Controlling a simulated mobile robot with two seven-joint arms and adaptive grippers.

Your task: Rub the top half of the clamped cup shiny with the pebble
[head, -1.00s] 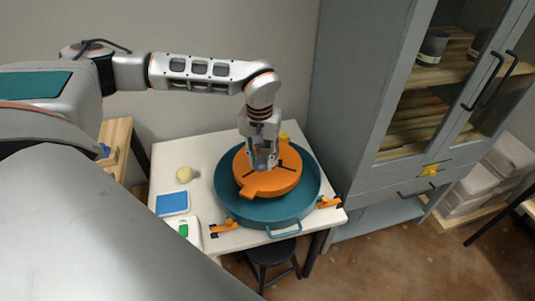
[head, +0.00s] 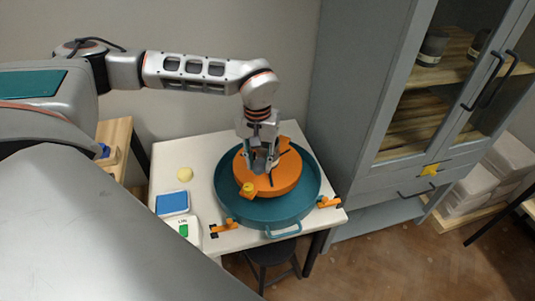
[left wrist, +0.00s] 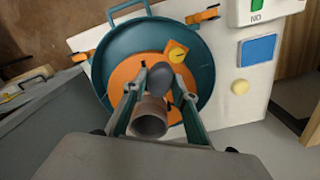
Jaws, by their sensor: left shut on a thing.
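My left gripper (head: 262,164) points down over the orange turntable (head: 287,178). It is shut on the pebble (left wrist: 160,77), a smooth dark blue-grey stone at the fingertips in the left wrist view. The cup (left wrist: 149,121), grey-brown with its round mouth towards the camera, stands on the turntable beside the pebble. I cannot tell whether pebble and cup touch. In the head view the gripper largely hides both. A yellow marker (head: 248,188) sits on the turntable's near-left edge; it also shows in the left wrist view (left wrist: 177,52). My right gripper is not in view.
The turntable sits in a teal basin (head: 227,201) on a white table (head: 168,155), with orange clamps (head: 224,227) at its near edge. A yellow sponge-like ball (head: 184,174), a blue pad (head: 172,203) and a white device (head: 184,230) lie left. A grey cabinet (head: 350,110) stands right.

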